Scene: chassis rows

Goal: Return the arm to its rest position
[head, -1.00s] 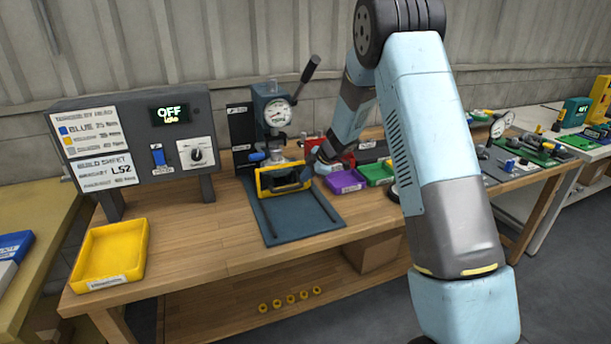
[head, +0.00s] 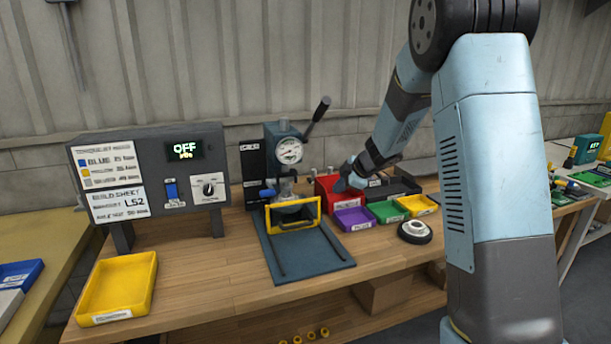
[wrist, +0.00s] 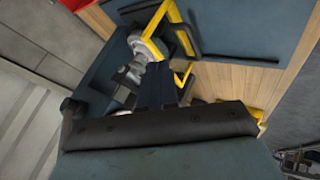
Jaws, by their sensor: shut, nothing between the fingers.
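My arm rises on the right of the head view and bends down to the left. My gripper (head: 343,184) is at its end, small and partly hidden by the wrist, in front of the red bin (head: 328,194) and above the purple bin (head: 353,219). In the wrist view, my dark gripper fingers (wrist: 157,72) are together with nothing between them. The yellow frame (wrist: 183,42) of the press lies beyond them, apart as far as I can tell. The yellow frame (head: 293,214) also shows in the head view, at the press.
The press (head: 285,150) with its raised lever stands on a dark mat (head: 305,255). Green (head: 387,212) and yellow bins stand right of the purple one, with a round part (head: 414,232) before them. A control box (head: 150,172) reads OFF. A yellow tray (head: 117,287) sits front left.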

